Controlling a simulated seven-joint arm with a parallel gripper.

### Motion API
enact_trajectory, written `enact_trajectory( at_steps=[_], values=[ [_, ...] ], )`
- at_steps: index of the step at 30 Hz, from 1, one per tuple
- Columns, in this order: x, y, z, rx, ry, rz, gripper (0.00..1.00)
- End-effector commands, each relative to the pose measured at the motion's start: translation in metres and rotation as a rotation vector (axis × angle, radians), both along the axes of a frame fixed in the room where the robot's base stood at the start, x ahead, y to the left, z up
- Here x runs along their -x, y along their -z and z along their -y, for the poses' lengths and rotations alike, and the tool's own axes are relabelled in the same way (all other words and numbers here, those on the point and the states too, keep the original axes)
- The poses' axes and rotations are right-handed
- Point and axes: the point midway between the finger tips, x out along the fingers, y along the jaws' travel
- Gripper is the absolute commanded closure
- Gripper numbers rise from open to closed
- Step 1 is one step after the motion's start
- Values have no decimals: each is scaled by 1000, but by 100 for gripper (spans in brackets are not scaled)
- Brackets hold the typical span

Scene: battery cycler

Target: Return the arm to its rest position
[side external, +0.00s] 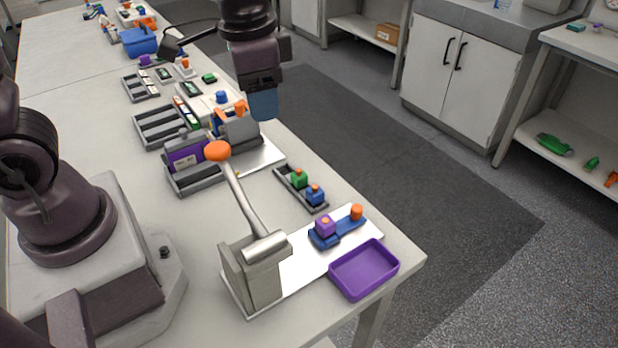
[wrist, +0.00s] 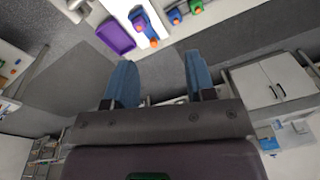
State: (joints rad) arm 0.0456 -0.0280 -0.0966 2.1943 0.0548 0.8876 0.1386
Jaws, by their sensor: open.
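My gripper (side external: 264,104) hangs over the far right edge of the table in the side external view, above the grey device and well clear of the table top. In the wrist view its two blue fingers (wrist: 162,84) are spread apart with nothing between them. Beyond the fingers the wrist view shows floor and the table edge. Parts of my arm are cut off at the top and left of the side external view.
A lever press (side external: 256,268) with an orange knob stands on the table (side external: 215,222). Near it are a purple tray (side external: 364,270), a blue fixture (side external: 325,240) and a rack (side external: 293,186) with green and blue pieces. Grey trays line the table farther back. A white cabinet (side external: 446,66) stands across the aisle.

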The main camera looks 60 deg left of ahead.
Motion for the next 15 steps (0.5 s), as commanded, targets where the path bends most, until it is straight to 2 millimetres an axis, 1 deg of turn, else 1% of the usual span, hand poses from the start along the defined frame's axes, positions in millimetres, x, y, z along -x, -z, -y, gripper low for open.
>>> enact_trajectory(
  at_steps=[1, 3, 6, 9, 12, 15],
  values=[
    [15, -13, -6, 9, -59, 42, 50],
    [34, -25, -13, 28, -134, 90, 50],
    [60, -39, -22, 58, -220, 163, 50],
    [80, -49, -28, 87, -270, 236, 50],
    [93, -58, -31, 108, -287, 304, 50],
    [98, -67, -34, 119, -294, 360, 50]
  ],
)
